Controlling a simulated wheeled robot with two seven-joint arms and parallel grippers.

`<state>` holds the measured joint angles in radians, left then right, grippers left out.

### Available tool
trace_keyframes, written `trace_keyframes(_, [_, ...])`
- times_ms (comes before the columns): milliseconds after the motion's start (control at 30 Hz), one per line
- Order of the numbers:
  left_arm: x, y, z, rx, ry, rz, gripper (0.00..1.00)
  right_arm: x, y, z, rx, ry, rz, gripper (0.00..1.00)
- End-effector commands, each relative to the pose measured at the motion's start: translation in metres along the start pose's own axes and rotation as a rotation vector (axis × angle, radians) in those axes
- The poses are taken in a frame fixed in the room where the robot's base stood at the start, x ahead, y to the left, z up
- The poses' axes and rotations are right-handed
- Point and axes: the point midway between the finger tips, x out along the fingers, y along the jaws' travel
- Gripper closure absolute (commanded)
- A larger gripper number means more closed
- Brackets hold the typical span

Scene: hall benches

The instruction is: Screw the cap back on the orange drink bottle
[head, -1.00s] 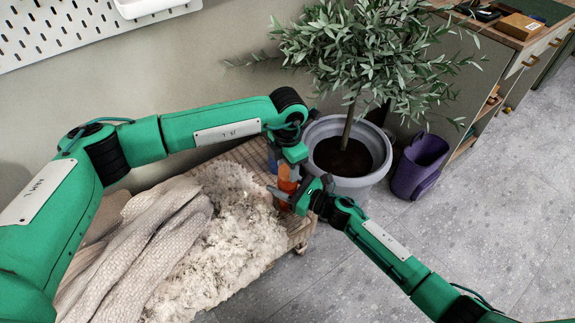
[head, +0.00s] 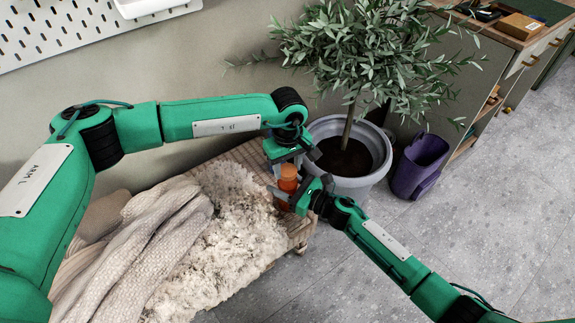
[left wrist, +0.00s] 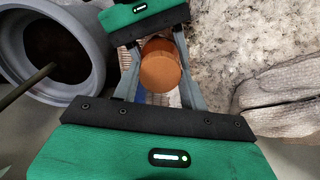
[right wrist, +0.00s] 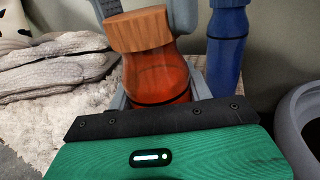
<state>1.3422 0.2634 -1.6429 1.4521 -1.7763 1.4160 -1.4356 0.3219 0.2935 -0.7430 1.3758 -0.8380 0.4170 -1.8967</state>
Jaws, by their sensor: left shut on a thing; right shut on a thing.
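The orange drink bottle (head: 284,204) stands upright at the bench's far right end, beside the fleece. My right gripper (head: 291,197) is shut around its body; the clear orange body also shows in the right wrist view (right wrist: 158,78). The wood-brown cap (right wrist: 140,29) sits at the top of the bottle. I cannot tell how tightly it is seated. My left gripper (left wrist: 160,75) comes from above and is shut on the cap (left wrist: 160,68), with a grey finger on either side. The bottle is mostly hidden under the cap in the left wrist view.
A blue bottle (right wrist: 228,45) stands close beside the orange one. A grey plant pot (head: 376,165) with a small tree is just right of the bench. A fluffy fleece (head: 225,240) and a knitted blanket (head: 140,235) cover the bench. A purple bin (head: 420,165) stands on the floor.

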Motion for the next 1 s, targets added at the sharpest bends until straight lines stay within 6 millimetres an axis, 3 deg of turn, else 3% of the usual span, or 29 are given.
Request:
trace_keyframes(700, [-0.0005,0.0009,-0.0004,1.151,0.002,0.0,0.77,-0.0005,0.0003,-0.0012,0.001,0.002,0.0,1.0])
trace_keyframes(1000, [-0.0002,0.0008,-0.0005,1.351,0.002,-0.001,0.77,-0.0005,0.0003,-0.0013,0.0,0.002,0.0,1.0])
